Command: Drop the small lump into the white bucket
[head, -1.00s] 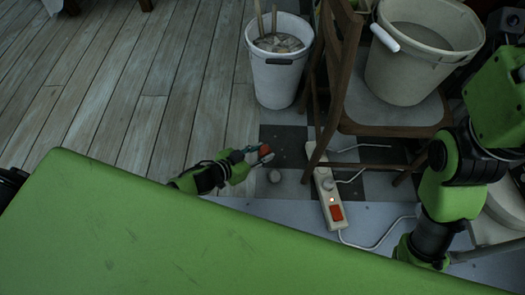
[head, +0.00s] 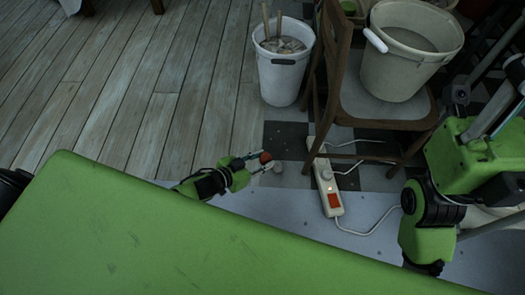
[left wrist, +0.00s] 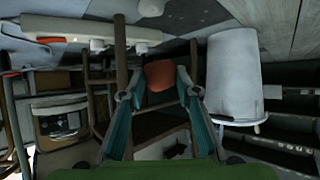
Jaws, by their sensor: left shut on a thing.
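A small reddish-orange lump (head: 265,157) is between the fingertips of my left gripper (head: 259,162), which is shut on it. The lump also shows between the fingers in the left wrist view (left wrist: 160,75). The white bucket (head: 282,83) stands on the floor beyond the gripper and a little to its right, apart from it. It holds greyish pieces and upright sticks. In the left wrist view the white bucket (left wrist: 233,80) appears upside down, right of the fingers. My right arm shows at the right, but I cannot make out its gripper.
A wooden chair (head: 383,108) carries a larger cream bucket (head: 410,68) right of the white bucket. A power strip (head: 327,187) with cables lies on the floor. A pale round thing (head: 278,168) is by the gripper.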

